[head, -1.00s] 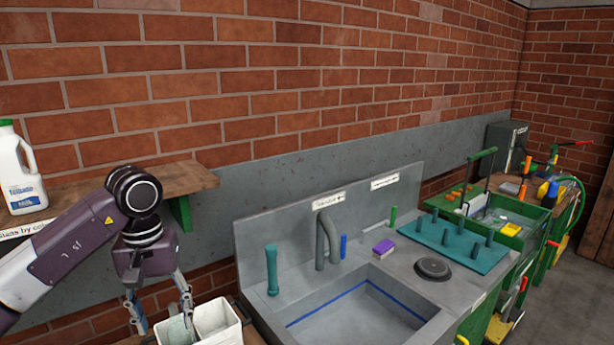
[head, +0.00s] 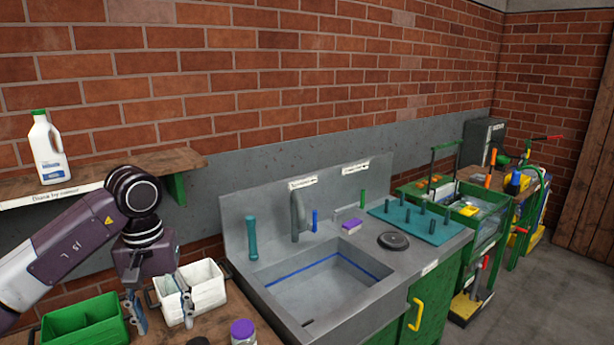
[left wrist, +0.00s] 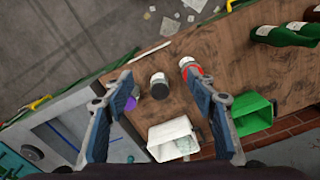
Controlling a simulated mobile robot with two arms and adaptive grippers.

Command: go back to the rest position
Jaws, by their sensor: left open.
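My left gripper (head: 162,312) is open in the head view, pointing down in front of a white divided bin (head: 205,289) on a wooden bench. In the left wrist view its two blue-grey fingers (left wrist: 159,82) are spread apart with nothing held. Between and beyond them are a jar with a dark lid (left wrist: 158,79) and a red-and-white item (left wrist: 187,63). A purple lid (left wrist: 130,103) shows by the left finger. The white bin (left wrist: 168,130) lies below them in that picture, with pale pieces inside. My right gripper is not in view.
A green divided bin (head: 85,314) stands left of the white one. A purple-lidded jar (head: 243,330) is at the bench's front. A milk bottle (head: 46,150) stands on a shelf (head: 150,162) above. A sink (head: 320,285) is to the right; bottles (left wrist: 280,36) show in the wrist view.

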